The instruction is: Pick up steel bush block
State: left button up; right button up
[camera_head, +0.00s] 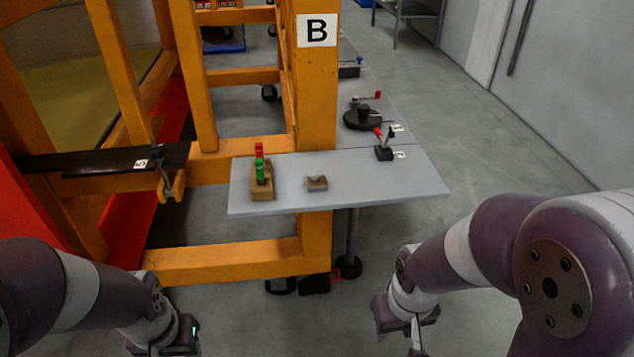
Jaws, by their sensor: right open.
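A small tan block (317,184) with a greyish top lies on the near part of the grey table (400,188). It looks like the steel bush block, but its details are too small to make out. Left of it stands a longer tan block (262,188) bearing upright green and red pieces. My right gripper (416,346) is open at the bottom of the view, in front of and below the table, apart from everything on it. My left gripper (178,346) is at the bottom left, also away from the table. Its fingers are mostly cut off by the lower edge.
A black clamp-like device (384,152) with a red tip stands right of the small block. Behind it are a round black device (363,117) and more fixtures. An orange frame (315,90) marked B rises at the table's left side. Floor is free at the right.

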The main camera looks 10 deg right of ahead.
aim_at(315, 182)
jog(key=i+j+z, duration=0.1)
jog(key=z, duration=1.35)
jog(key=i+j+z, duration=0.2)
jog(key=j+z, duration=0.25)
jog(key=j, duration=0.15)
jog(key=i+j+z, duration=0.1)
jog(key=j+z, duration=0.35)
jog(key=j, duration=0.15)
jog(key=j+z, duration=0.45)
jog(key=j, duration=0.2)
jog(key=k+j, duration=0.1)
jog(key=j, duration=0.2)
jog(key=k+j, duration=0.1)
jog(key=j, duration=0.2)
jog(key=k+j, duration=0.1)
jog(key=j, duration=0.2)
jog(key=z, duration=0.05)
